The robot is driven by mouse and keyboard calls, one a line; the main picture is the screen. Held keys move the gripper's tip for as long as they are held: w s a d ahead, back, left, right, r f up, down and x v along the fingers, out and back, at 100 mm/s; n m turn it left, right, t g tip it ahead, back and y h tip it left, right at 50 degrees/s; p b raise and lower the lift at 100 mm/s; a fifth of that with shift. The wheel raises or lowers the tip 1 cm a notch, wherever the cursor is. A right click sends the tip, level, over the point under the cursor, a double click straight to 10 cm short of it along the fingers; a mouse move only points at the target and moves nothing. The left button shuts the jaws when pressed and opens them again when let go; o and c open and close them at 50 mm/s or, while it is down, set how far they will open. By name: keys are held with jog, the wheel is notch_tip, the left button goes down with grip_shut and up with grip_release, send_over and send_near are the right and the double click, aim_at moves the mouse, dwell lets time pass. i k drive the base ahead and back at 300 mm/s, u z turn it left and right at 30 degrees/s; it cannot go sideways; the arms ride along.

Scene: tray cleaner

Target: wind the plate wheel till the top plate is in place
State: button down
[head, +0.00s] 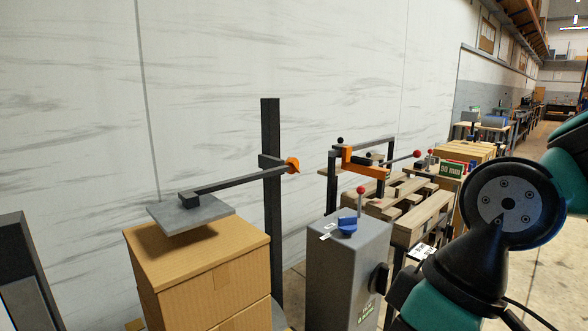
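The top plate (191,212) is a flat grey square on the end of a dark arm (235,181) that reaches out from a black upright column (270,220). It hangs over a stack of cardboard boxes (195,255), and a shadow lies on the box top beneath it. A small gap seems to show, but I cannot tell its height. A black wheel-like part (378,281), seen nearly edge-on, sits on the right side of a grey cabinet (335,262). I cannot tell if it is the plate wheel. My gripper is not in view; only my arm links show at right.
The cabinet top carries a blue knob (347,225) and a red-tipped lever (361,191). An orange part (293,165) sits by the column. Behind stand wooden pallets (412,207), an orange-and-black arm (365,168) and a "50 mm" sign (452,170). An aisle runs along the far right.

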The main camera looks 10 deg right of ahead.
aim_at(292, 162)
jog(key=z, duration=0.4)
jog(key=i, duration=0.4)
jog(key=z, duration=0.7)
jog(key=i, duration=1.3)
jog(key=u, duration=0.85)
jog(key=i, duration=0.3)
jog(key=u, duration=0.25)
